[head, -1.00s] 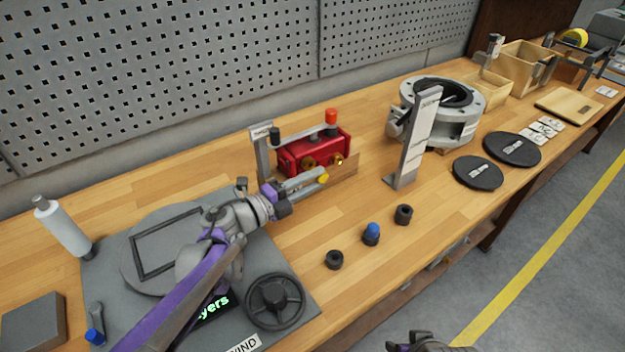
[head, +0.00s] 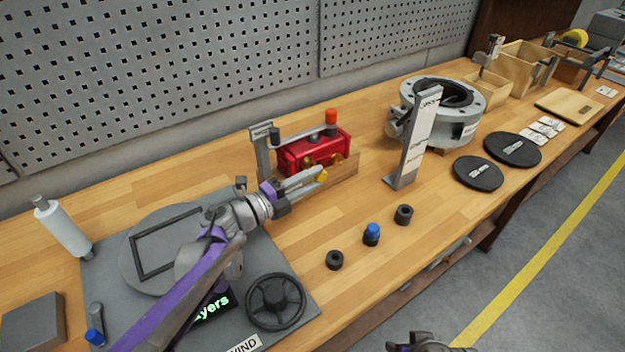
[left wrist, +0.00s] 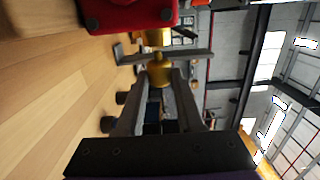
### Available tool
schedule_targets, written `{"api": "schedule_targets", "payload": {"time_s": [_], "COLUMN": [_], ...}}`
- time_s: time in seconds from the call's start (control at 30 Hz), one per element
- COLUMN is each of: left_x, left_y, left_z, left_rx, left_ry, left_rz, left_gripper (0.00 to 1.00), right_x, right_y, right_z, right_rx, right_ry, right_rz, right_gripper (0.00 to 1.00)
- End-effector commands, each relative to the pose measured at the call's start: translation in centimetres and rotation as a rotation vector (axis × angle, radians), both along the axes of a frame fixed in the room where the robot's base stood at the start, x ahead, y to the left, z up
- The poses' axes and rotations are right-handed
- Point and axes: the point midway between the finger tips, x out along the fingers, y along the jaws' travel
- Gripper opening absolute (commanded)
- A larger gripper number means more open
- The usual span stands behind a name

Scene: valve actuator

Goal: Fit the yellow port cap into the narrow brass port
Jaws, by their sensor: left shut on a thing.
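My left gripper (head: 318,175) is shut on the yellow port cap (head: 322,174), held at its fingertips above the bench. The cap also shows between the fingers in the left wrist view (left wrist: 160,73). The red valve actuator (head: 313,147) stands just behind it, with a left brass port (head: 308,162) and a right brass port (head: 337,158) on its front. In the left wrist view a brass port (left wrist: 157,37) shows beyond the cap; a gap between them is hard to judge. Which port is narrower is unclear. Part of my right arm's end (head: 425,342) shows at the bottom edge.
A grey upright stand (head: 262,150) is left of the actuator, and a tall labelled plate (head: 415,140) stands to its right. Black rings (head: 335,260) and a blue-topped piece (head: 371,233) lie in front. A flanged valve body (head: 455,125) sits behind right.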

Motion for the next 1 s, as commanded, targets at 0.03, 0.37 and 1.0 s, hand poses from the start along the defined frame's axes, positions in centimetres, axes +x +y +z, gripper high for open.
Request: {"api": "schedule_targets", "payload": {"time_s": [0.03,0.37,1.0], "left_x": [0.1,0.8,1.5], "left_y": [0.1,0.6,1.1], "left_z": [0.0,0.0,0.0], "left_rx": [0.000,0.000,0.000], "left_ry": [0.000,0.000,0.000], "left_rz": [0.000,0.001,0.000], "left_gripper": [0.00,0.00,0.71], "right_x": [0.0,0.0,0.0], "right_y": [0.0,0.0,0.0], "right_z": [0.0,0.0,-0.1], "right_rx": [0.000,0.000,0.000], "right_ry": [0.000,0.000,0.000], "right_rz": [0.000,0.000,0.000], "right_gripper": [0.59,0.59,0.59]}}
